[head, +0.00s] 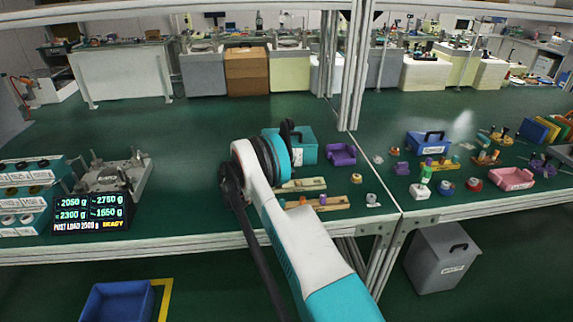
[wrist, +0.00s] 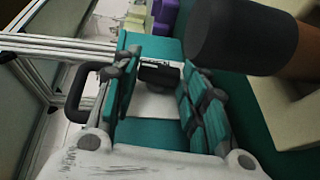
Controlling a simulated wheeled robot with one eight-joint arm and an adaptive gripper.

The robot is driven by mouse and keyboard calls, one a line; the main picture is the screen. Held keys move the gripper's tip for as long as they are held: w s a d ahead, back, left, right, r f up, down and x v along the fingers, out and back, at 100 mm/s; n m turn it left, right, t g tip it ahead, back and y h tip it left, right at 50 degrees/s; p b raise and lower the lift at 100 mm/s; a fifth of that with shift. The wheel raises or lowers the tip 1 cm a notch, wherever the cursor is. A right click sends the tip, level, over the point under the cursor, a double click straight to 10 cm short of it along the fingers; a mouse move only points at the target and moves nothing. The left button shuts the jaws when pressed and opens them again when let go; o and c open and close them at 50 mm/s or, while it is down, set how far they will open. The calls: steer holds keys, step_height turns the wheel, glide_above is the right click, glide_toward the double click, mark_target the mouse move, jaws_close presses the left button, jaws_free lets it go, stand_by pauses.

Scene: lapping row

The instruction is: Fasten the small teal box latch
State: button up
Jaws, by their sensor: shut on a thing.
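The small teal box (head: 303,143) stands on the green bench top behind my arm in the head view, which hides its left part. In the wrist view the teal box (wrist: 152,133) fills the space between my fingers, with a white label on its face. The black latch (wrist: 160,74) shows between the fingertips. My gripper (wrist: 163,88) has one teal-padded finger on each side of the latch and is shut on it. How far the latch is closed cannot be told. A black loop handle (wrist: 85,92) shows left of the fingers.
A purple bin (head: 341,154) stands just right of the box. Wooden trays (head: 318,203) with small parts lie in front. A dark cylinder (wrist: 238,35) looms close beside the right finger. A display (head: 92,212) and weighing device stand left.

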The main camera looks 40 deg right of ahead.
steer(key=o, duration=1.1)
steer(key=shift+c, duration=0.2)
